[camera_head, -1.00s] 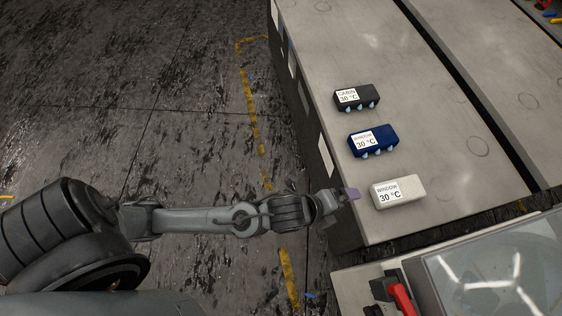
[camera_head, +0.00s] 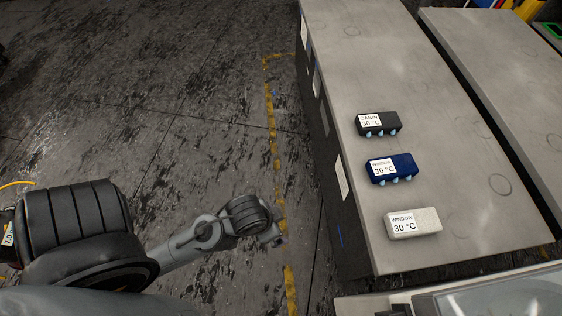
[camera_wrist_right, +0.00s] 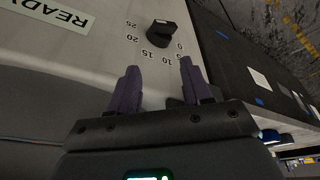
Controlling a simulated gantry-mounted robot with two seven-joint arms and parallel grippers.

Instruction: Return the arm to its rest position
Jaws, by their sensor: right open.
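My left arm comes in from the left in the head view. Its gripper (camera_head: 278,240) is over the dark floor, left of the worktable and apart from it. Its fingers are too small and turned away to show whether they are open or shut. My right gripper (camera_wrist_right: 158,68) shows in the right wrist view with its two purple fingers spread apart and nothing between them. It is over a grey panel (camera_wrist_right: 85,55) with a black knob (camera_wrist_right: 160,34), a number scale and a "READY" label. The right arm does not show in the head view.
On the worktable (camera_head: 400,75) lie a black "CABIN 30 °C" block (camera_head: 388,124), a blue "WINDOW 30 °C" block (camera_head: 402,166) and a white "WINDOW 30 °C" block (camera_head: 426,221). A second grey table (camera_head: 500,60) stands to the right. The floor at left is clear.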

